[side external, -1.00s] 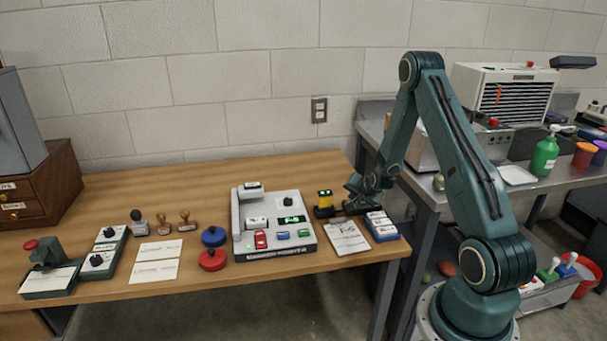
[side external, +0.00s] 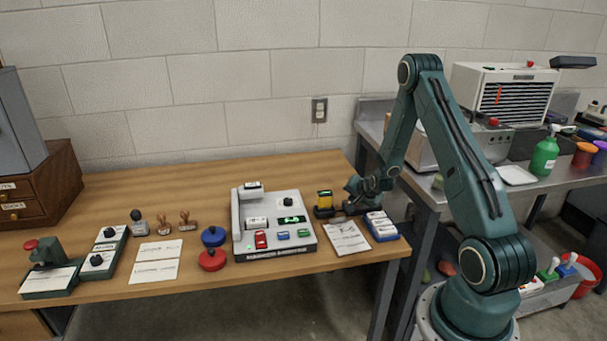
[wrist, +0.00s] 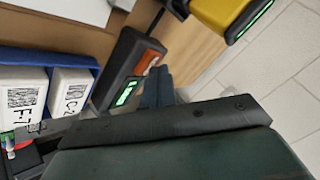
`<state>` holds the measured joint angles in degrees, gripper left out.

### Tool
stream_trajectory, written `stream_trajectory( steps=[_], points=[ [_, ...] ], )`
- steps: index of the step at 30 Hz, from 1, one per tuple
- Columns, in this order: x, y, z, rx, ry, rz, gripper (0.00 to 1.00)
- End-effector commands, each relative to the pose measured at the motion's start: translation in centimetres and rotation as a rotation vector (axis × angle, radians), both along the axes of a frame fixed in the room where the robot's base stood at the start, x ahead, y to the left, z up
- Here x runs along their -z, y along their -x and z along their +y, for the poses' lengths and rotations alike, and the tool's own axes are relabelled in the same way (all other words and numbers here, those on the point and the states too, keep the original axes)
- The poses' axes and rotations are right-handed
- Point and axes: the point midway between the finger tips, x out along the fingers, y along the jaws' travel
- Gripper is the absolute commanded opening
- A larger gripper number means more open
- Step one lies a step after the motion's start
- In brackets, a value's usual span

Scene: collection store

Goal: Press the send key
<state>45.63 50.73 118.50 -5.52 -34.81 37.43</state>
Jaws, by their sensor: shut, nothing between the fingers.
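My gripper (side external: 352,205) is shut and empty, low at the right end of the wooden table. In the wrist view its dark fingertips (wrist: 157,88) are beside a black unit (wrist: 117,65) that has an orange-brown key (wrist: 151,56) and a lit green display (wrist: 127,92). Contact between fingertips and key cannot be made out. No label reading "send" is legible. A yellow device (side external: 325,198) stands upright just left of the gripper; its green-lit face also shows on the yellow device in the wrist view (wrist: 222,12).
A blue tray (side external: 386,236) of white labelled boxes and a printed sheet (side external: 346,237) lie close to the gripper. A grey console (side external: 270,246) with coloured keys stands further left. The table's right edge is near.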

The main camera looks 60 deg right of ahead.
Motion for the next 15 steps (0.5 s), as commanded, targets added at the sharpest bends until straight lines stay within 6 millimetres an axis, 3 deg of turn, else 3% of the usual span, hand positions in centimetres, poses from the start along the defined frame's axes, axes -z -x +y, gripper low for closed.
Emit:
stream_trajectory(
  steps=[15],
  points=[
    [-1.4,0.0,0.0,0.0,-0.001,0.001,0.0]
  ],
)
